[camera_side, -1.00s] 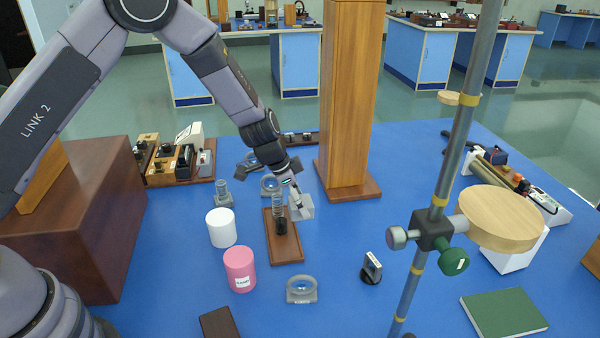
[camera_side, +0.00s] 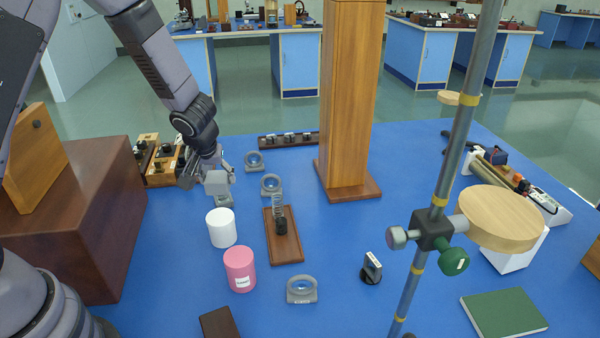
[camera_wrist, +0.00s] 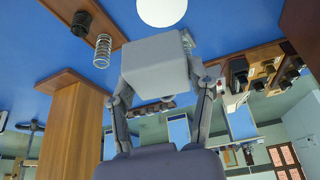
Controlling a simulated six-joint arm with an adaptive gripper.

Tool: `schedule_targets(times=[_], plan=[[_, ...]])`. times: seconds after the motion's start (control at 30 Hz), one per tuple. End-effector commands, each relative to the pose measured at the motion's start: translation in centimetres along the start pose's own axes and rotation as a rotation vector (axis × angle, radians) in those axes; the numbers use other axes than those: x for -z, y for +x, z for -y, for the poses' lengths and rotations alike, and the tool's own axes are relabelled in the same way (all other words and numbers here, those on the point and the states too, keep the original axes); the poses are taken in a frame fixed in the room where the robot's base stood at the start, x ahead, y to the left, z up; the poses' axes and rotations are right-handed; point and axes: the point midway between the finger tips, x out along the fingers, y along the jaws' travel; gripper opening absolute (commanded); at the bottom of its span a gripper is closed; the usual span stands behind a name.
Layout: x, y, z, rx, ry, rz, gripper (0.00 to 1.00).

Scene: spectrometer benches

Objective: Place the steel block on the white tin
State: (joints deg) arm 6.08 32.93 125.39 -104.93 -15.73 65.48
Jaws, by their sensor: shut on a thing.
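My gripper (camera_side: 208,172) is shut on the grey steel block (camera_side: 217,184) and holds it above the blue table. The block also shows large between the fingers in the wrist view (camera_wrist: 155,65). The white tin (camera_side: 221,228) stands upright on the table, below and slightly in front of the block in the side view, apart from it. Its round white top (camera_wrist: 162,10) shows at the upper edge of the wrist view. Nothing is on the tin.
A pink tin (camera_side: 239,269) stands in front of the white tin. A wooden board with a spring (camera_side: 285,240) lies to its right. A dark wooden box (camera_side: 75,215) is at the left. A tall wooden column (camera_side: 350,95) stands behind. A metal rod stand (camera_side: 452,165) is at the right.

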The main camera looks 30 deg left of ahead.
Motion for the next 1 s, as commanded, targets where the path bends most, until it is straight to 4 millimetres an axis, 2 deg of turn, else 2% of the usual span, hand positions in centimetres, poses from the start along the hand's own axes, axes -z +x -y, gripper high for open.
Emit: schedule_targets(times=[0.2, 0.4, 0.67, 0.83, 1.0], plan=[[0.5, 1.8, 1.4, 0.066, -0.137, 0.009, 0.13], [-0.5, 4.0, 1.4, 0.067, -0.140, 0.011, 0.13], [-1.2, 5.7, 1.4, 0.065, -0.139, 0.010, 0.13], [-2.0, 7.7, 1.4, 0.065, -0.136, 0.010, 0.13], [-2.4, 8.5, 1.3, 0.062, -0.139, 0.008, 0.13]])
